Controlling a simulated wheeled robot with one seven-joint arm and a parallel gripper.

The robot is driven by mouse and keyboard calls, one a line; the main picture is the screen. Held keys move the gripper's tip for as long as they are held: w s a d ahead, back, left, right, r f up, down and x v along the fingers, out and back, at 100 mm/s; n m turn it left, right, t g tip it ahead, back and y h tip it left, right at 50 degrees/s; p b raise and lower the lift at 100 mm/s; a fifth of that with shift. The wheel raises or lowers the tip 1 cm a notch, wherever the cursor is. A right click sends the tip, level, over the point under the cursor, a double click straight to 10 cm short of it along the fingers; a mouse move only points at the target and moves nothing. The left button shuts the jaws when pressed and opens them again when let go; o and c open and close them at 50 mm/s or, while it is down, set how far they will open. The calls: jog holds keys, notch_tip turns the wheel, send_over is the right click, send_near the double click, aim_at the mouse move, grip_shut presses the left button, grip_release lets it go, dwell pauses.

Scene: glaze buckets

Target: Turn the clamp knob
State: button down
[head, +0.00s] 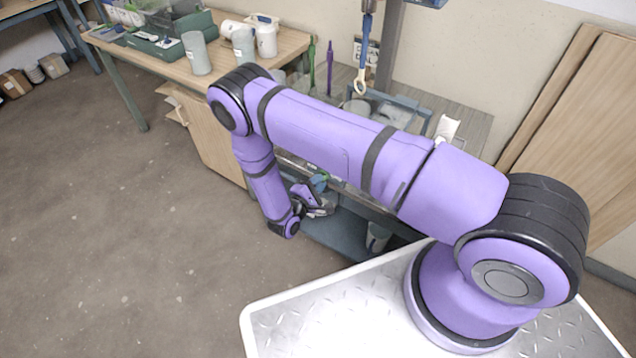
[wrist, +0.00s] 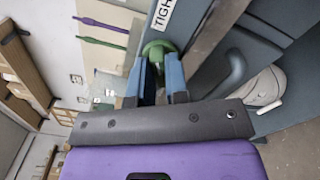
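The clamp knob (wrist: 157,48) is green and rounded. In the wrist view it sits at the tips of my gripper's two blue fingers (wrist: 157,72), one on each side. I cannot tell whether the fingers press on it or only stand around it. A white label (wrist: 161,14) reading "TIGH", cut off by the picture edge, is beside the knob on a blue-grey surface.
A grey bar (wrist: 215,35) and a curved blue-grey handle (wrist: 226,75) lie right of the knob in the wrist view. A wooden table (head: 290,48) with jars stands behind at left. Wooden boards (head: 575,130) lean at right. The floor (head: 110,230) at left is clear.

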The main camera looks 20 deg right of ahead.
jog(key=shift+n, duration=0.3)
jog(key=n, duration=2.3)
jog(key=shift+w+a, duration=0.25)
jog(key=shift+n, duration=0.3)
jog(key=c, duration=1.1)
grip_release()
jog(key=v, duration=1)
jog(key=shift+s+a, duration=0.25)
jog(key=shift+a, duration=0.05)
